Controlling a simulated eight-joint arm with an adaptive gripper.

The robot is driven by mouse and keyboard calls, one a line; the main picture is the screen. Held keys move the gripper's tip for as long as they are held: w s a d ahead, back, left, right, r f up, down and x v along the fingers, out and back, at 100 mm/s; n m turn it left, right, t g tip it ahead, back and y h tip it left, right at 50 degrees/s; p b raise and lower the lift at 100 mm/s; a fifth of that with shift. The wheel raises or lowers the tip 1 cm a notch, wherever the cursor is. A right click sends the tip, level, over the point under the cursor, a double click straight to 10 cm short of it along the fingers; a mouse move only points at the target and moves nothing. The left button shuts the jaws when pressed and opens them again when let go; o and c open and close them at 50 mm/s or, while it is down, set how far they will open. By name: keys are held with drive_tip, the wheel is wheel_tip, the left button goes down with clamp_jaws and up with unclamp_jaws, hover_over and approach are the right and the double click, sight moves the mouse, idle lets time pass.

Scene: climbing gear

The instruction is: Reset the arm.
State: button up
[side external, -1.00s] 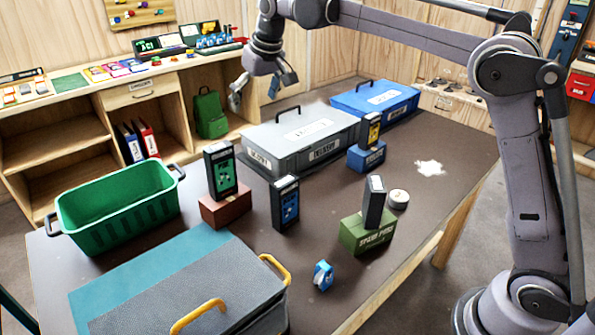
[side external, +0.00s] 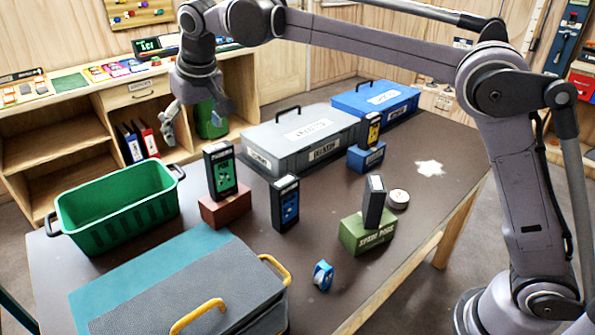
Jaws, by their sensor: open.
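My gripper (side external: 194,120) is open and empty in the side external view. It hangs in the air above the far left part of the table, in the picture above and right of the green crate and left of the grey case. Its fingers point down and it appears apart from everything. My arm stretches from the right across the top of the picture to it.
The table (side external: 340,262) holds a green crate (side external: 118,220), a grey case (side external: 300,148), a blue case (side external: 374,101) and a grey-teal case (side external: 190,290). Boxes stand on a red-brown block (side external: 225,208), a green block (side external: 366,233) and a blue block (side external: 366,158). Another box (side external: 285,204) stands alone.

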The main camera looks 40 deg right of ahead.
drive_tip(key=s+a+f, duration=0.2)
drive_tip(key=s+a, duration=0.1)
drive_tip(key=a, duration=0.4)
drive_tip(key=shift+a+f, duration=0.15)
drive_tip(key=shift+f, duration=0.05)
